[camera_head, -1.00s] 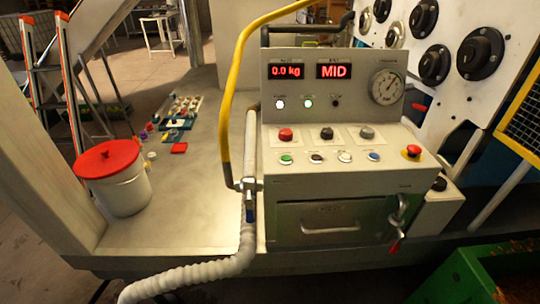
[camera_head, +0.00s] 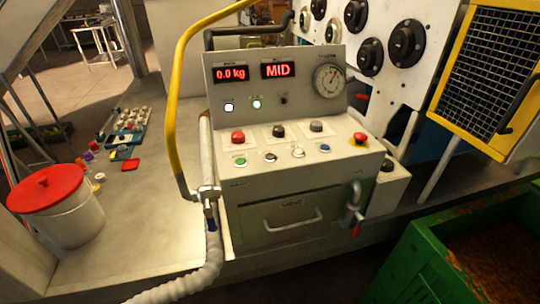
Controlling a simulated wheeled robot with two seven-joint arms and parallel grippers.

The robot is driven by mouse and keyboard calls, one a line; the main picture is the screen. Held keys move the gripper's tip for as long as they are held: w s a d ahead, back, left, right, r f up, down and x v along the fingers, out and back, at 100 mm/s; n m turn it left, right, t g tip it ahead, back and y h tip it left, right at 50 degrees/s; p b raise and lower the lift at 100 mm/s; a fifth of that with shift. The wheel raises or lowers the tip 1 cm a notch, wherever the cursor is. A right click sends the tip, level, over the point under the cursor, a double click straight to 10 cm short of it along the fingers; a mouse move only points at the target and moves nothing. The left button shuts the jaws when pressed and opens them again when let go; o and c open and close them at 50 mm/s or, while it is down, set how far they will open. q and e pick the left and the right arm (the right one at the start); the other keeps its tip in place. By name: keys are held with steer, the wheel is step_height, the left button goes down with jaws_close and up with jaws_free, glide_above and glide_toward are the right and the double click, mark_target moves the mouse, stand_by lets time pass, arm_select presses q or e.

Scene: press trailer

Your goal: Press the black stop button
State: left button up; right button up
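The control box (camera_head: 292,110) stands on the counter in the middle. Its sloped panel has two rows of buttons. In the upper row, a black button (camera_head: 278,130) sits between a red button (camera_head: 237,136) and a grey button (camera_head: 316,126). In the lower row, another dark button (camera_head: 270,157) sits between a green button (camera_head: 240,162) and a white button (camera_head: 298,152); a blue button (camera_head: 325,148) is at the right. The button labels are too small to read. Neither of my grippers is in view.
A red emergency knob on a yellow base (camera_head: 359,139) is at the panel's right. A yellow rail (camera_head: 172,110) and white hose (camera_head: 209,200) run along the box's left. A red-lidded bucket (camera_head: 60,205) stands left. A green bin (camera_head: 440,260) is at lower right.

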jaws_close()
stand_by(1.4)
